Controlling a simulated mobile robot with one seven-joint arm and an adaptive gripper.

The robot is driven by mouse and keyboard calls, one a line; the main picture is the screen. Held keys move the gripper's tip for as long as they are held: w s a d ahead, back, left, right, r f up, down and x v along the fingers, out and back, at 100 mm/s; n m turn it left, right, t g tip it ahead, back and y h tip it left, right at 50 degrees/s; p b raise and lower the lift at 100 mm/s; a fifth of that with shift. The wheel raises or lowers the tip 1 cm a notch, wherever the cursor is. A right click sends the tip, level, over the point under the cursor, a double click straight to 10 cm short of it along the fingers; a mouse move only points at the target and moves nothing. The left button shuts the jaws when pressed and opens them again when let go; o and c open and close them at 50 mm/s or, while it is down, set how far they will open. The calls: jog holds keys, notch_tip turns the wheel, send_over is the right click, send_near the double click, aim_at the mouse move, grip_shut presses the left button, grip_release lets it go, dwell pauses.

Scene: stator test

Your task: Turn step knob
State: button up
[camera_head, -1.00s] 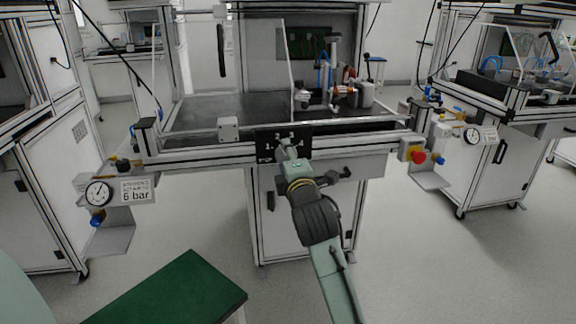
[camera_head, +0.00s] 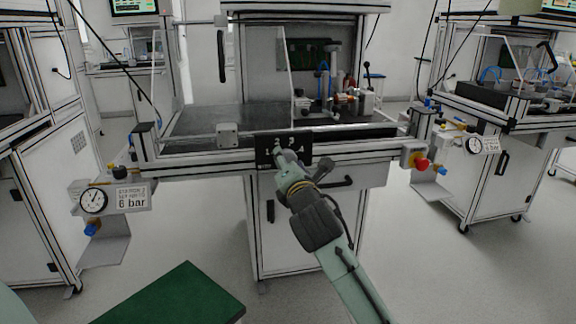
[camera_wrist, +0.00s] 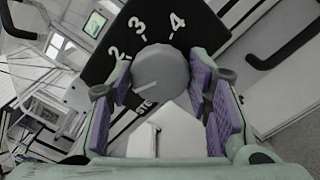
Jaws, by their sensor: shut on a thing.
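The step knob (camera_wrist: 160,70) is a round grey dial on a black panel (camera_wrist: 185,18), with white numbers 2, 3 and 4 and part of a printed word showing. A thin pale mark lies on the knob's lower-left part. My gripper (camera_wrist: 165,84) has its purple pads on either side of the knob and is shut on it. In the head view my gripper (camera_head: 286,158) is at the black panel (camera_head: 300,142) on the bench front and hides the knob and much of the panel.
The bench (camera_head: 200,158) has a drawer handle (camera_head: 335,182) just right of my wrist. A red emergency button (camera_head: 421,164) is at the bench's right end. A pressure gauge (camera_head: 94,200) sits at the left. A green-topped table (camera_head: 185,295) stands front left.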

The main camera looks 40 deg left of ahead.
dwell(0.4)
jog(key=o, duration=1.1)
jog(key=shift+o, duration=0.2)
jog(key=shift+d, duration=0.1)
jog(key=v, duration=1.1)
jog(key=shift+s+d, duration=0.25)
jog(key=shift+s, duration=0.1)
